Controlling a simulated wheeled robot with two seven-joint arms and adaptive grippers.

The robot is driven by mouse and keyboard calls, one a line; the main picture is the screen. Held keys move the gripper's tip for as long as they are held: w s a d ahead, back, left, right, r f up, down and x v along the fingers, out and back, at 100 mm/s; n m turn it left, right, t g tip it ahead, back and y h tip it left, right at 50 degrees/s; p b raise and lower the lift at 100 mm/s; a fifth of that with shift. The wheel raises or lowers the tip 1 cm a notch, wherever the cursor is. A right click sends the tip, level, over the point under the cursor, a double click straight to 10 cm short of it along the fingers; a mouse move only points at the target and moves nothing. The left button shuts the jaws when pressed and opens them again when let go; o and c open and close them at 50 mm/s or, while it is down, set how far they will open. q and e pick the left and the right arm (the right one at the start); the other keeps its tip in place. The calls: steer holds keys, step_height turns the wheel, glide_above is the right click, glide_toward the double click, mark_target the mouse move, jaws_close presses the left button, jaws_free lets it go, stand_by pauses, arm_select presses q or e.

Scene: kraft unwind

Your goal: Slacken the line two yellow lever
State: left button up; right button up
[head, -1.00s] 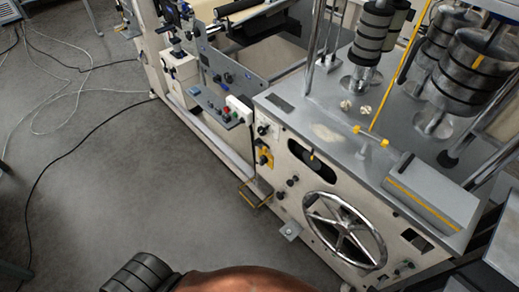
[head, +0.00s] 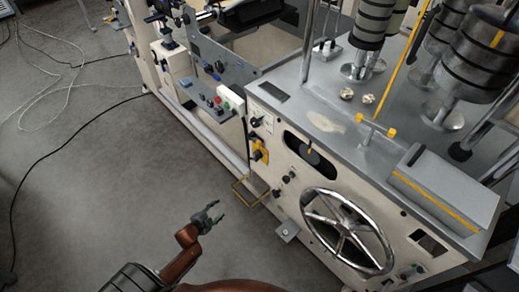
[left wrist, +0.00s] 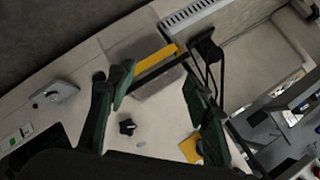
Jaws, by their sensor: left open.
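The machine (head: 290,165) stands at the right of the head view. A yellow plate with a dark knob (head: 259,150) is on the front panel, and a yellow plate also shows in the left wrist view (left wrist: 191,148). I cannot tell which is line two. My left gripper (head: 217,210) is open and empty over the floor, left of the machine, apart from it. Its dark green fingers (left wrist: 160,95) show spread in the left wrist view. My right gripper is out of view.
A chrome handwheel (head: 346,232) sticks out of the machine's front. A yellow-edged step (head: 250,193) and a metal bracket (head: 288,231) jut out low. Cables (head: 60,160) lie on the open floor at left.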

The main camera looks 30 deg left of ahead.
arm_select(q)
steer(key=w+r+m+t+h+b, duration=0.25)
steer(key=w+r+m+t, duration=0.2)
steer(key=w+r, duration=0.85)
steer(key=m+t+h+b, duration=0.2)
steer(key=m+h+b, duration=0.15)
steer(key=m, duration=0.35)
glide_toward(257, 145)
steer(key=w, duration=0.2)
steer(key=b+x, duration=0.2)
steer(key=x, duration=0.4)
steer(key=shift+d+f, duration=0.15)
steer(key=shift+d, duration=0.1)
steer(key=shift+w+d, duration=0.15)
steer(key=shift+w, duration=0.5)
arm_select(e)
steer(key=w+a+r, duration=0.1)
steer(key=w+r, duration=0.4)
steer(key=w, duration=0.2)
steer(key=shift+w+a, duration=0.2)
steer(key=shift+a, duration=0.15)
arm_select(q)
steer(key=shift+c, duration=0.2)
jaws_close()
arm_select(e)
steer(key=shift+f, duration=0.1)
